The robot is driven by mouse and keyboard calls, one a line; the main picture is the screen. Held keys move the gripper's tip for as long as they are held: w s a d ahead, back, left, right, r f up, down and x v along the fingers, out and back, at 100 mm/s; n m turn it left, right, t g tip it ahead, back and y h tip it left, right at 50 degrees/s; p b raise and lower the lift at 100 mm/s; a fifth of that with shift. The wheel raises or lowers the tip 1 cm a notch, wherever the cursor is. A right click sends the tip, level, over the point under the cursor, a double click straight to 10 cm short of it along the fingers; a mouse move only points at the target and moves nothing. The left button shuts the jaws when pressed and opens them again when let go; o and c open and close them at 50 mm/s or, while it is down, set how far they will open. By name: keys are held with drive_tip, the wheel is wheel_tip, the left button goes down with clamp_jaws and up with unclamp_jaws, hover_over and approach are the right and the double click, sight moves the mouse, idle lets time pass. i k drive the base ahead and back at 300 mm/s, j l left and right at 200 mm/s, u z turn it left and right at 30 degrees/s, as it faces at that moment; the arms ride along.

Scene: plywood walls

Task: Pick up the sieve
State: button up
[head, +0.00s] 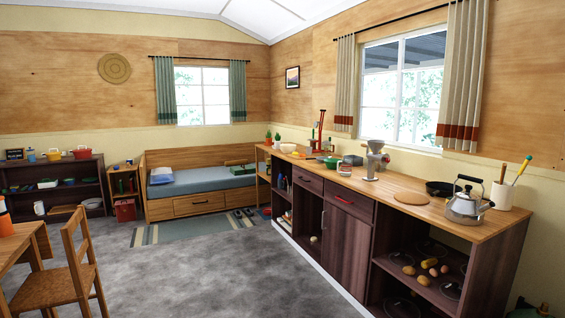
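I cannot surely make out the sieve in the head view. A small green bowl-like item (333,162) stands on the long wooden counter (395,182), among small things toward its far end. It is too small to tell whether it is the sieve. My gripper is not in view.
A wooden chair (72,270) stands at left. The grey floor (215,275) between is clear.

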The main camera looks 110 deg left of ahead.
sight(319, 160)
drive_tip(key=u, duration=3.45)
drive_tip(key=i+u, duration=0.3)
drive_tip(key=u, duration=0.15)
drive_tip(key=i, duration=3.95)
